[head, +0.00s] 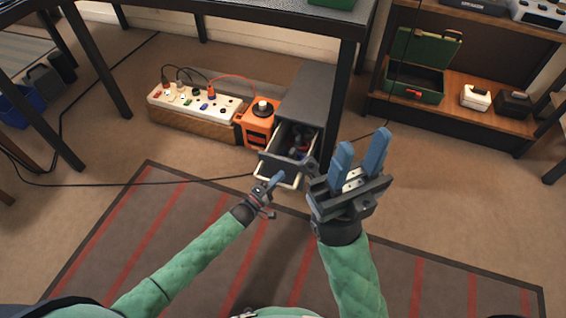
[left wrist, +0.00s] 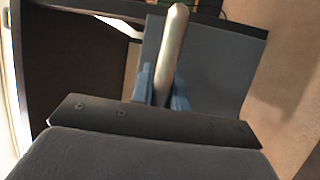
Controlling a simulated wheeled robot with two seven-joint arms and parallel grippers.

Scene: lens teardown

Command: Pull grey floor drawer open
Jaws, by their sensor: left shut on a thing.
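The grey floor drawer (head: 283,167) stands partly out of its grey cabinet (head: 311,88) under the table, with dark and red items visible inside. A pale bar handle (head: 264,169) runs along its front; it also shows in the left wrist view (left wrist: 173,58), between blue fingers. My left gripper (head: 275,180) is shut on this handle, in front of the drawer. My right gripper (head: 360,152) is open and empty, raised to the right of the drawer, fingers pointing up in the picture. The left fingertips are partly hidden by the handle in the wrist view.
An orange box (head: 257,121) with a round knob stands left of the cabinet, beside a large power strip (head: 195,105). A table leg (head: 341,92) rises right of the cabinet. A low shelf (head: 454,112) holds a green toolbox (head: 417,83). The striped rug (head: 190,225) in front is clear.

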